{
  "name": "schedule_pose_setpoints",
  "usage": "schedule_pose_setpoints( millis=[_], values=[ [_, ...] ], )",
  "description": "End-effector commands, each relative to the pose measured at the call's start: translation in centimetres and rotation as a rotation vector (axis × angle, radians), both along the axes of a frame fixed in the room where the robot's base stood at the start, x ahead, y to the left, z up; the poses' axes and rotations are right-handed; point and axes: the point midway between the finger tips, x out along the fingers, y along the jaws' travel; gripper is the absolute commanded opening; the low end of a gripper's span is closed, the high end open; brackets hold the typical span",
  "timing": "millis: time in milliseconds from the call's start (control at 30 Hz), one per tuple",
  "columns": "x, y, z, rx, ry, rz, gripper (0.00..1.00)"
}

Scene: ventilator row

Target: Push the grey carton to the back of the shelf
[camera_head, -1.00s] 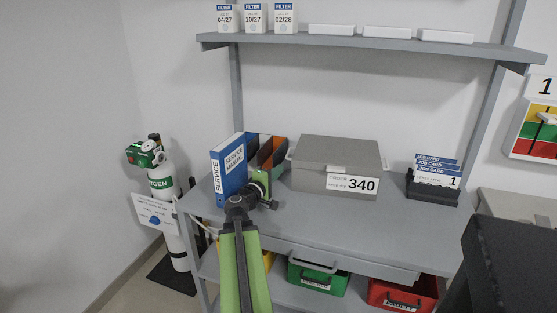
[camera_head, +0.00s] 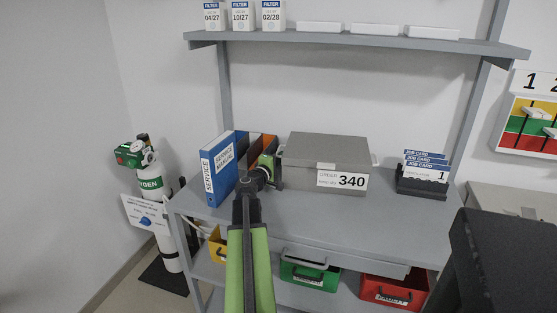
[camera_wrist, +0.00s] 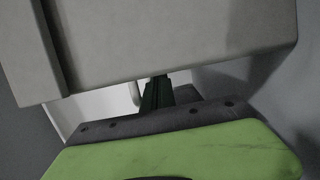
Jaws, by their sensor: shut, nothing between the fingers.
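The grey carton (camera_head: 325,148) stands on the grey worktop, its white label reading 340 facing front. In the wrist view the carton (camera_wrist: 170,45) fills the upper part of the picture. My gripper (camera_head: 277,172) is at the carton's left side, near its front left corner. In the wrist view my gripper (camera_wrist: 157,92) shows dark fingers close together, shut and empty, their tips partly hidden by the carton. I cannot tell whether they touch it. The shelf surface (camera_head: 350,212) is the worktop, open in front of the carton.
A blue service manual (camera_head: 222,170) and a divided file holder (camera_head: 255,144) stand left of the carton, close to my arm. A job card rack (camera_head: 423,180) stands to its right. An upper shelf (camera_head: 350,42) hangs above. Green (camera_head: 308,277) and red (camera_head: 393,290) bins sit below.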

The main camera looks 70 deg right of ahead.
Motion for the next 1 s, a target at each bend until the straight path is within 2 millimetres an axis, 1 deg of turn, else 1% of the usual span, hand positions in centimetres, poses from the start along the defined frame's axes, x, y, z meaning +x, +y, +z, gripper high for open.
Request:
schedule_pose_setpoints(
  millis=[167, 367, 700, 767, 867, 1000],
  values=[
    [-0.1, 0.0, 0.0, 0.000, 0.000, 0.000, 0.00],
    [-2.2, -0.2, 0.0, -0.001, 0.000, -0.002, 0.00],
    [-2.1, -0.1, 0.0, -0.001, 0.000, 0.001, 0.00],
    [-2.1, 0.1, 0.0, -0.001, 0.000, 0.001, 0.00],
    [-2.0, 1.1, 0.0, -0.001, 0.000, 0.002, 0.00],
    [-1.8, 3.3, 0.0, -0.001, 0.000, 0.004, 0.00]
  ],
)
